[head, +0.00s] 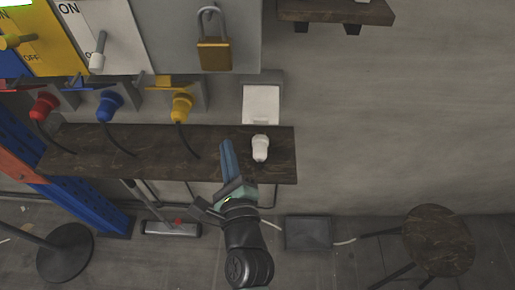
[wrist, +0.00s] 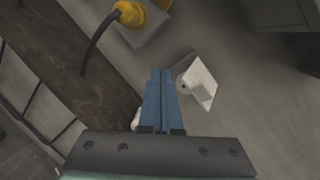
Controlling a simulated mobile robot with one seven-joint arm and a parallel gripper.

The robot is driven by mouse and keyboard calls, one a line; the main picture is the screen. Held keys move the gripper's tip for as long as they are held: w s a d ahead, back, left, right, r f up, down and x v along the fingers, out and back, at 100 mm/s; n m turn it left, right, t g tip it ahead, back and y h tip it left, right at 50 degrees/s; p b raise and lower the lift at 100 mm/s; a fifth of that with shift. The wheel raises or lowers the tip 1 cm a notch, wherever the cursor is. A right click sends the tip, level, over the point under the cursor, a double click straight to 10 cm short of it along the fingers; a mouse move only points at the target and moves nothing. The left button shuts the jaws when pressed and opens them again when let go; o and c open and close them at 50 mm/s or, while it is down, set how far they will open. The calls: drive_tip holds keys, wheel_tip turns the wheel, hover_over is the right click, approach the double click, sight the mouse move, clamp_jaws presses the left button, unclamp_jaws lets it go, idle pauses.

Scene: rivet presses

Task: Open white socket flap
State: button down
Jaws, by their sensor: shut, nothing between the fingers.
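The white socket (head: 262,104) is on the grey wall just above the shelf, to the right of the coloured sockets. In the wrist view its white flap (wrist: 203,84) appears to stand out at an angle, with a small dark round spot beside it. I cannot tell how far it is open. My gripper (head: 226,144) has its blue fingers together and empty, over the shelf to the lower left of the socket. The fingertips (wrist: 160,72) show just left of the flap in the wrist view, with no clear contact.
A white plug (head: 260,148) stands on the dark shelf (head: 220,162), right of my fingers. Red, blue and yellow plugs (head: 181,108) sit at sockets to the left. A padlock (head: 214,50) hangs above. A stool (head: 438,240) stands at lower right; the wall to the right is clear.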

sight(261, 103)
drive_tip(key=s+d+f+m+t+h+b, duration=0.2)
drive_tip(key=d+f+m+h+b, duration=0.3)
drive_tip(key=m, duration=0.6)
drive_tip(key=w+r+p, duration=0.4)
drive_tip(key=w+p, duration=0.2)
drive_tip(key=w, duration=0.2)
drive_tip(key=shift+d+m+y, duration=0.3)
drive_tip(key=shift+d+y, duration=0.1)
drive_tip(key=shift+d, duration=0.05)
drive_tip(key=shift+p, duration=0.35)
drive_tip(key=p, duration=0.3)
drive_tip(key=shift+s+r+p, duration=0.2)
drive_tip(key=shift+r+p, duration=0.1)
drive_tip(key=shift+r, duration=0.05)
